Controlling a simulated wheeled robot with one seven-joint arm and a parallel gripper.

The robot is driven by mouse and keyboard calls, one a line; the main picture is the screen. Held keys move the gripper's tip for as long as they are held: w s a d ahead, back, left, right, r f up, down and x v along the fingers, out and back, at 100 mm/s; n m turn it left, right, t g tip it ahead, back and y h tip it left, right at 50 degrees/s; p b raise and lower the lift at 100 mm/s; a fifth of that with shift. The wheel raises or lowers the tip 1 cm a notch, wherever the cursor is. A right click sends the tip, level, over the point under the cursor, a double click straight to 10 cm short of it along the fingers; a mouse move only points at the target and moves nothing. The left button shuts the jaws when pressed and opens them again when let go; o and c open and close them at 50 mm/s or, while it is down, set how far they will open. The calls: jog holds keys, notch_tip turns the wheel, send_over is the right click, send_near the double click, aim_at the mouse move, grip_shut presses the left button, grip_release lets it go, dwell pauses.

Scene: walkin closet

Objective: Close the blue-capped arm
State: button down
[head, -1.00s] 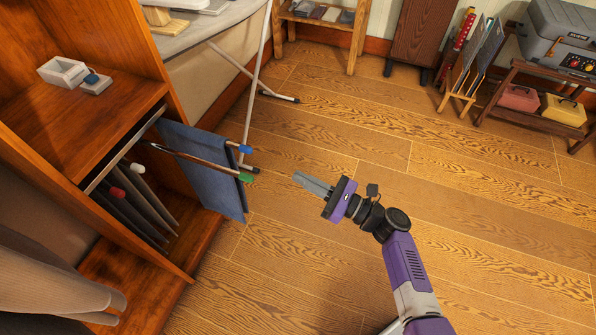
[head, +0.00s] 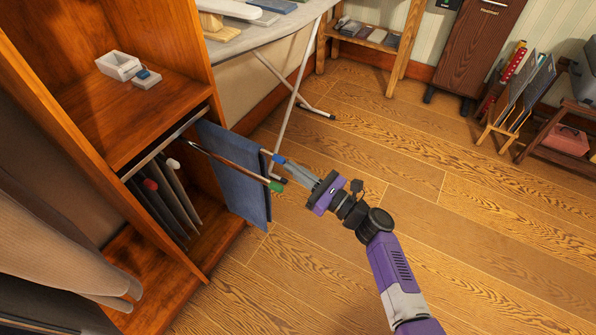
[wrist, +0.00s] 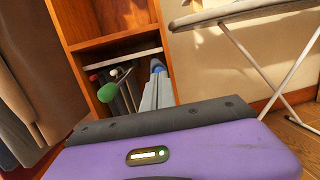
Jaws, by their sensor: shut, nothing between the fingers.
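The blue-capped arm (head: 278,159) sticks out of the wooden closet, its blue cap at the fingertips of my gripper (head: 287,165). Whether they touch, I cannot tell. My gripper is shut and empty. A blue cloth (head: 243,190) hangs among the swung-out arms and hides much of the blue-capped arm. The green-capped arm (head: 235,167) sticks out in front of the cloth. In the wrist view the blue cap (wrist: 156,64) shows just beyond my grey fingers (wrist: 155,96), with the green cap (wrist: 106,93) to the left.
A red-capped arm (head: 150,184) and a white-capped arm (head: 173,163) are folded inside the closet with dark cloths. An ironing board (head: 262,38) stands behind. The floor at right (head: 450,240) is clear.

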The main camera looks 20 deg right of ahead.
aim_at(280, 163)
jog(key=w+a+b, duration=0.2)
jog(key=w, duration=0.1)
jog(key=shift+w+a+f, duration=0.2)
jog(key=shift+a, duration=0.05)
jog(key=shift+w+a+r, duration=0.15)
jog(key=shift+w, duration=0.15)
jog(key=shift+s, duration=0.1)
